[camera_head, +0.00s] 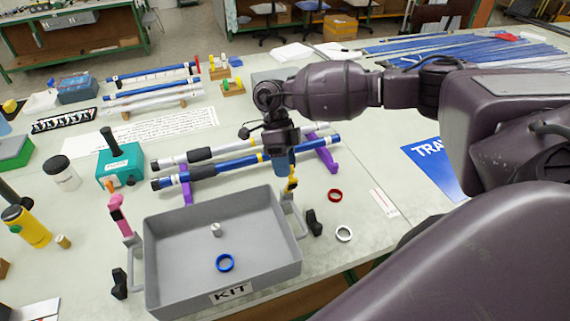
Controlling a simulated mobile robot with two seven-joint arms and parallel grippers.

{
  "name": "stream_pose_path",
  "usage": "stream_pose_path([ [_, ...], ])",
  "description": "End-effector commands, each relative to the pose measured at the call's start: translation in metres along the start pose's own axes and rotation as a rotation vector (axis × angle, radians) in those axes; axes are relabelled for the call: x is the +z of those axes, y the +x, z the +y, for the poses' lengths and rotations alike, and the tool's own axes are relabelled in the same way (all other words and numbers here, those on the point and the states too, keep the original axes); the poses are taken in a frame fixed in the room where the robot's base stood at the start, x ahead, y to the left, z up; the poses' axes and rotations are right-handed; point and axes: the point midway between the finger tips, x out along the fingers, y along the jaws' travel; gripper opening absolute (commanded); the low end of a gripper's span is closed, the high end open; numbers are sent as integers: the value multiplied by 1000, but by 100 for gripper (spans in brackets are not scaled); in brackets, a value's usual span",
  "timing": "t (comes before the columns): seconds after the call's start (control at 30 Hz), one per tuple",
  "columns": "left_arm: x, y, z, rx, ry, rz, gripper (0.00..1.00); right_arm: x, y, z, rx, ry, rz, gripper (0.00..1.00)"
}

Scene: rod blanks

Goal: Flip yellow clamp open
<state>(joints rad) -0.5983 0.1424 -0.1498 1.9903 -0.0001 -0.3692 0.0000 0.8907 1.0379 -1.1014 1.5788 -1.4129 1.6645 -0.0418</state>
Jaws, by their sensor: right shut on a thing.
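The yellow clamp (291,186) stands at the back right of the grey KIT tray (172,277), near the tray's right handle. My right gripper (288,177) points down at the clamp and is shut on it. The gripper's fingers and wrist hide the clamp's upper part, so its lever position cannot be told. A pink clamp (118,215) stands at the tray's left side. My left gripper is out of view.
A blue ring (225,263) and a small pale cylinder (216,230) lie in the tray. Blue and silver rods (228,165) rest on purple stands (325,154) behind it. A red ring (335,195) and a silver ring (344,233) lie to the right.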

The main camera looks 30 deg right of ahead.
Motion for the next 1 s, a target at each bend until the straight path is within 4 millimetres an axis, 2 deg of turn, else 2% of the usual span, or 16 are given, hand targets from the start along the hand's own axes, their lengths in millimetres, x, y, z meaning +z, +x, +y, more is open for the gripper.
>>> stream_pose_path([
  [0.03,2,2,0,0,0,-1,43,-2,12,-9,-9,17,7,0],
  [0.13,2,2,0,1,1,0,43,-2,12,-9,-9,17,7,0],
  [0.17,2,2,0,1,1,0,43,-2,12,-9,-9,17,6,42],
  [0.23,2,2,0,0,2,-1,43,-2,12,-9,-9,17,7,53],
  [1.0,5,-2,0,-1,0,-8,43,-2,8,-8,-11,15,5,54],
])
